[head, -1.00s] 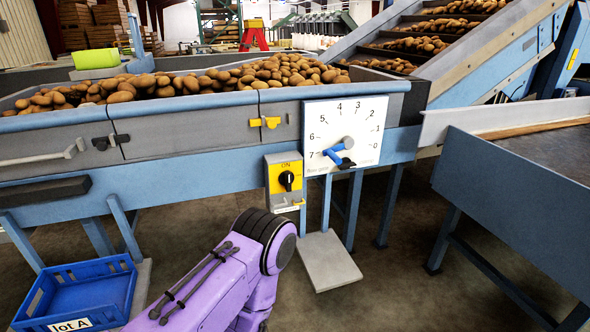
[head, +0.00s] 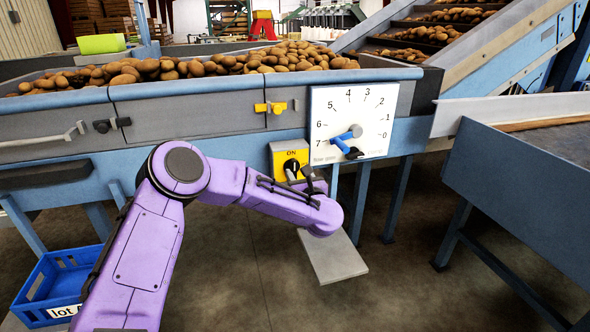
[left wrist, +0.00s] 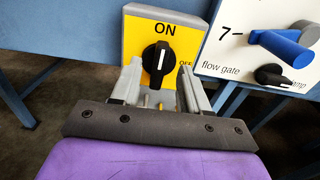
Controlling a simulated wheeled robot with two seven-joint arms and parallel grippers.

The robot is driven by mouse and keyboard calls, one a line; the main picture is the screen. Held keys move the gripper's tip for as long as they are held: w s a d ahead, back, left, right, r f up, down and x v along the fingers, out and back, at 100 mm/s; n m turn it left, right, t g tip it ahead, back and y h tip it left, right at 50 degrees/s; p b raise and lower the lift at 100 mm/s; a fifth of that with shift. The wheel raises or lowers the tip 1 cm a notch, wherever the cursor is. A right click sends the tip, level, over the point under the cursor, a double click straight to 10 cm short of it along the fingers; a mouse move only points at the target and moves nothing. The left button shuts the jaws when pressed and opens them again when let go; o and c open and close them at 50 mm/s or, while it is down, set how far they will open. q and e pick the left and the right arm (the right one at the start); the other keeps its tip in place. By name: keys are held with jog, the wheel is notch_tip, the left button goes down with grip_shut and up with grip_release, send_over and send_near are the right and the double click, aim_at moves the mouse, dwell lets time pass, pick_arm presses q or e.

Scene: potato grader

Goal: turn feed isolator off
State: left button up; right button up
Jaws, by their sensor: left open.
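The feed isolator (head: 281,151) is a yellow plate on a grey box, fixed to the front of the potato hopper. Its black rotary knob (left wrist: 157,61) has a white line that stands upright, pointing to ON; OFF is printed to the right. My left gripper (head: 301,179) is in front of the isolator and hides its lower part in the head view. In the left wrist view my left gripper (left wrist: 162,76) is open, with one finger to each side of the knob's lower end; I cannot tell whether they touch it. My right gripper is not in view.
Just right of the isolator is the white flow gate dial (head: 352,108) with a blue lever (head: 343,139) and a black clamp knob (left wrist: 271,74). A yellow latch (head: 270,108) is above. A blue crate (head: 62,285) stands on the floor at lower left.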

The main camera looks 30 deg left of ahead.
aim_at(295, 168)
pick_arm(q)
jog(key=x, duration=0.4)
jog(key=shift+w, duration=0.1)
grip_shut()
jog(key=shift+m, duration=0.3)
jog(key=m+p, duration=0.1)
jog(key=m, duration=0.4)
jog(key=f+m+p, duration=0.1)
jog(key=m, duration=0.5)
jog(key=w+d+m+p, duration=0.1)
jog(key=m, duration=0.5)
jog(key=shift+f+p, duration=0.3)
jog(key=shift+m, duration=0.4)
